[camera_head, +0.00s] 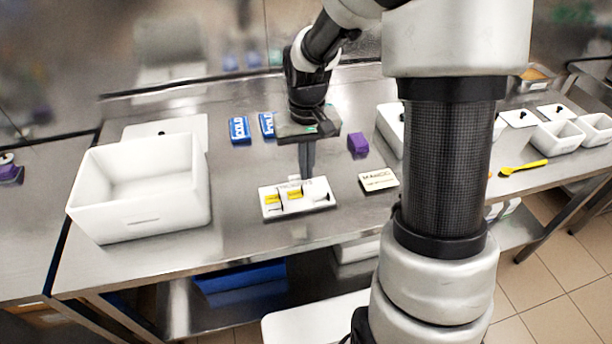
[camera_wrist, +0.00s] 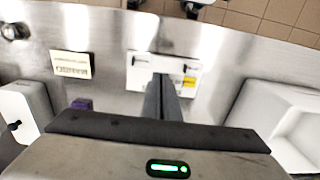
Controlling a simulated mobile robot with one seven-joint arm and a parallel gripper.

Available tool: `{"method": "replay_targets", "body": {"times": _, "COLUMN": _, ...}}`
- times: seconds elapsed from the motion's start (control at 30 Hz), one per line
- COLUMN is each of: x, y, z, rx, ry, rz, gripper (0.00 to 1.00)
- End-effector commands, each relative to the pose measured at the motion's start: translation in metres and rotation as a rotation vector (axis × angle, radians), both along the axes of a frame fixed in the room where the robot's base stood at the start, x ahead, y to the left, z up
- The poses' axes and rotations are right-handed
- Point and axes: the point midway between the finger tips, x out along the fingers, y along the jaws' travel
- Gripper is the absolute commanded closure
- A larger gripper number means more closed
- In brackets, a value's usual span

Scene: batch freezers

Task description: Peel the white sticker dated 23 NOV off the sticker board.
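The white sticker board (camera_head: 298,207) lies flat on the steel table and also shows in the wrist view (camera_wrist: 138,84). Yellow stickers (camera_head: 272,198) show on its left half in the head view. Its right part looks white with a small dark mark. The dates are too small to read, so I cannot pick out the 23 NOV sticker. My gripper (camera_head: 306,176) points down over the board's middle to far edge, its fingertips at or just above it. In the wrist view the fingers (camera_wrist: 162,80) look together, with nothing visible between them. They hide part of the board.
A big white tub (camera_head: 140,222) stands left of the board. Blue packs (camera_head: 240,130), a purple block (camera_head: 358,143) and a lettered card (camera_head: 378,180) lie around it. White containers and a yellow spoon (camera_head: 523,167) are at right. Bare steel lies in front of the board.

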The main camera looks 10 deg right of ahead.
Motion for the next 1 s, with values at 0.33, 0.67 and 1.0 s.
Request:
{"method": "replay_targets", "body": {"times": 0.33, "x": 0.0, "y": 0.0, "z": 0.013, "rx": 0.0, "ry": 0.0, "rz": 0.0, "gripper": 1.0}}
{"method": "replay_targets", "body": {"times": 0.67, "x": 0.0, "y": 0.0, "z": 0.023, "rx": 0.0, "ry": 0.0, "rz": -0.001, "gripper": 1.0}}
{"method": "replay_targets", "body": {"times": 1.0, "x": 0.0, "y": 0.0, "z": 0.033, "rx": 0.0, "ry": 0.0, "rz": -0.001, "gripper": 1.0}}
